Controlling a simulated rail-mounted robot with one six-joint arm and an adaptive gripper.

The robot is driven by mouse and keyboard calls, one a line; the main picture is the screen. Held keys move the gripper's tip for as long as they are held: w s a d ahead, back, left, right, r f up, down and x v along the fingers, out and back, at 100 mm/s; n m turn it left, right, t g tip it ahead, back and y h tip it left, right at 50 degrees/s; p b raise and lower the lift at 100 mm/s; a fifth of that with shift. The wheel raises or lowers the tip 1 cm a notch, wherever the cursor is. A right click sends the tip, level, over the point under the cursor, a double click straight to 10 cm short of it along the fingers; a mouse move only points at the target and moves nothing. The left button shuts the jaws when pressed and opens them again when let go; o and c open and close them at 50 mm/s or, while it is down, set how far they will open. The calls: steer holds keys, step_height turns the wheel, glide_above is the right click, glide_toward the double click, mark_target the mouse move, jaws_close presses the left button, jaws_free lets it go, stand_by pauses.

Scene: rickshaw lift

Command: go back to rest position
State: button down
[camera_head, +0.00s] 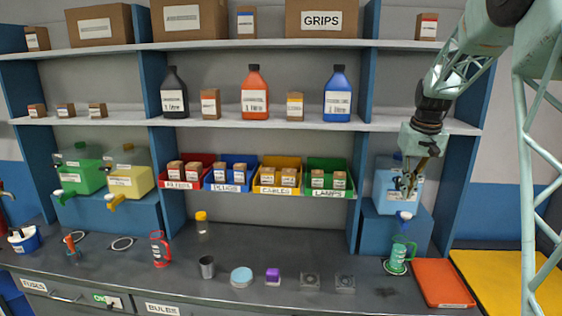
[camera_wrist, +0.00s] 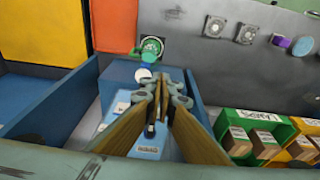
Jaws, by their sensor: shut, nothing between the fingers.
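My gripper (camera_head: 407,183) is at the right side of the shelf unit, in front of the blue-liquid container (camera_head: 383,190) on its blue stand. It is empty, and in the wrist view my gripper (camera_wrist: 163,76) has its fingertips together. The blue container (camera_wrist: 146,152) lies behind and below the fingers there, partly hidden by them. A green jug (camera_head: 398,256) stands on the bench under the container's white tap (camera_head: 404,216). The green jug (camera_wrist: 151,47) and tap also show just beyond the fingertips in the wrist view.
An orange mat (camera_head: 443,284) and a yellow mat (camera_head: 500,278) lie right of the jug. Coloured bins, including the green one (camera_head: 330,192), line the shelf to the left. Shelf boards and a blue upright (camera_head: 366,150) are close to my arm. The front middle of the bench holds small items.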

steer(key=s+a+r+b, duration=0.1)
steer(key=s+a+r, duration=0.3)
steer(key=s, duration=0.5)
steer(key=s+a+r+b, duration=0.25)
steer(key=s+a, duration=0.35)
steer(key=s, duration=0.3)
steer(key=s+a+r+b, duration=0.1)
steer(key=s+a+r, duration=0.3)
steer(key=s, duration=0.5)
steer(key=s+a+f+b, duration=0.1)
steer(key=s+a+f, duration=0.1)
steer(key=s, duration=0.8)
steer(key=s+a+f+t+b, duration=0.1)
steer(key=s+a+f, duration=0.2)
steer(key=s, duration=0.8)
steer(key=s+a+f+n+b, duration=0.1)
steer(key=s+f, duration=0.3)
steer(key=s, duration=0.6)
steer(key=shift+s+a+t+b, duration=0.35)
steer(key=shift+a+b, duration=0.1)
steer(key=shift+a, duration=0.4)
steer(key=shift+w, duration=0.1)
